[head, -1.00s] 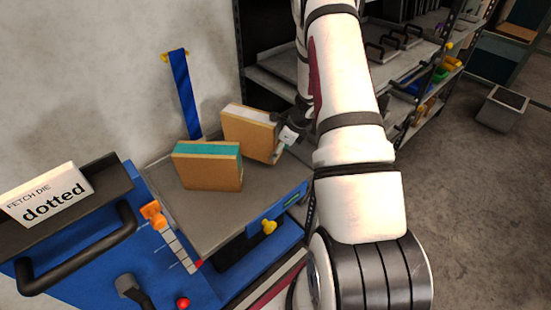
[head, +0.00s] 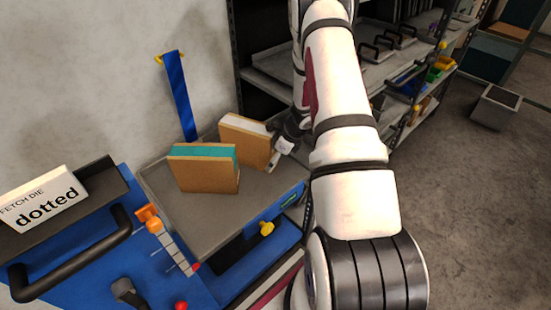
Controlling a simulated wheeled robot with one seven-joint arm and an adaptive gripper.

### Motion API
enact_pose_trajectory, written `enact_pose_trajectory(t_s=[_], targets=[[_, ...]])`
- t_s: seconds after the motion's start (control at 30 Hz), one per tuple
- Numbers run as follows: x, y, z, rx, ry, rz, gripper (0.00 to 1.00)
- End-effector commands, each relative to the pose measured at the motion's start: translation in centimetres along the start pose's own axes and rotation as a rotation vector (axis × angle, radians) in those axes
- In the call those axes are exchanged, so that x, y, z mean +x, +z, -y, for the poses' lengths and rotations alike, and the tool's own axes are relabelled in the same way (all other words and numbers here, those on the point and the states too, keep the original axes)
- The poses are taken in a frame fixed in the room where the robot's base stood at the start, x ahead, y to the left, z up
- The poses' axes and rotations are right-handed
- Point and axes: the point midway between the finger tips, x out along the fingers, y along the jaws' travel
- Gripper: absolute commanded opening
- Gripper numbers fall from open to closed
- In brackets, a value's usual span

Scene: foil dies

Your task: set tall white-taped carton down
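The tall white-taped carton (head: 243,145) is a brown box with a white strip along its top. It stands nearly upright over the back of the grey tray top (head: 200,222), behind the teal-taped carton (head: 204,174). The teal-taped carton hides its lower left part, so I cannot tell whether its bottom touches the surface. My gripper (head: 279,150) is at the carton's right edge and appears shut on it. The fingertips are small and partly hidden.
A blue strap (head: 181,98) hangs on the wall behind. A sign reading "FETCH DIE dotted" (head: 44,200) stands at the left. Shelves (head: 400,85) lie behind my arm. The front of the tray top is clear.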

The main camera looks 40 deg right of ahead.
Motion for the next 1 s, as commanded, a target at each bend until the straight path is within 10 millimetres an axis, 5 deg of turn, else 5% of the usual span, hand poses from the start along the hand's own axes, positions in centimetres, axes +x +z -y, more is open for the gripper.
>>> enact_pose_trajectory(t_s=[0.5,1.0], targets=[[-6.5,0.1,0.1,-0.001,-0.002,0.000,0.82],[-7.5,0.0,0.0,0.000,0.001,0.000,0.82]])
